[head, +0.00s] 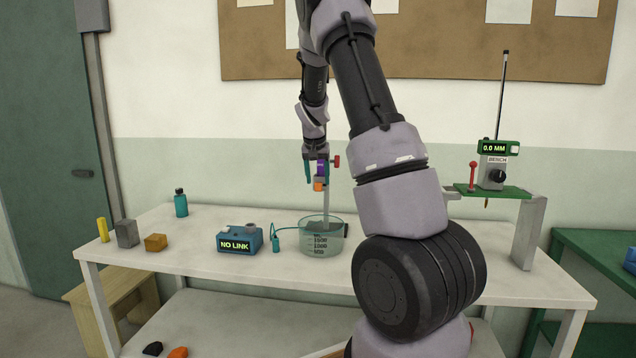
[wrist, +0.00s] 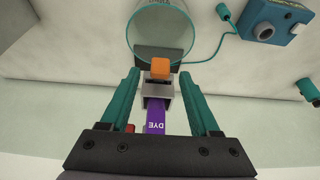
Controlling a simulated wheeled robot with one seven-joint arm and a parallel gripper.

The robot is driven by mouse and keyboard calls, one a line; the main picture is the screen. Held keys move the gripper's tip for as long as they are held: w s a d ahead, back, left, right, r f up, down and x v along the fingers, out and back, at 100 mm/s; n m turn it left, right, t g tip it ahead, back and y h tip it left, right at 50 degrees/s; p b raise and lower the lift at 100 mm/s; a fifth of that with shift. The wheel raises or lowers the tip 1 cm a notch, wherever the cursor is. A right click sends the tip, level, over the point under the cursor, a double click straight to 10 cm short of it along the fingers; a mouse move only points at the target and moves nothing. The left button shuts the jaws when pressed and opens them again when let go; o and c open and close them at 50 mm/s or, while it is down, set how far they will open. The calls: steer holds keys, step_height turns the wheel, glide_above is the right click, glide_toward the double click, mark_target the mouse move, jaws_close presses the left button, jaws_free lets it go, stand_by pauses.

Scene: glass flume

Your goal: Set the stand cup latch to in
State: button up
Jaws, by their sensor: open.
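A grey stand post (head: 326,208) rises behind a clear beaker (head: 319,238) on the white bench. On its upper part are a purple piece marked DYE (wrist: 155,120), a grey bracket (wrist: 157,91), an orange block (wrist: 160,69) and a red knob (head: 337,161). I cannot tell for certain which of these is the cup latch, or how it is set. My gripper (wrist: 159,75) is open, its teal fingers on either side of the orange block and bracket, apart from them in the wrist view. In the head view my gripper (head: 316,180) hangs above the beaker.
A blue meter reading NO LINK (head: 238,239) stands left of the beaker, with a cable to a teal probe (head: 276,243). A teal bottle (head: 181,203) and small blocks lie farther left. A green-topped bench stand with a 0.0 MM gauge (head: 494,147) is at right.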

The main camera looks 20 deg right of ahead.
steer(key=shift+x, duration=0.9)
jaws_close()
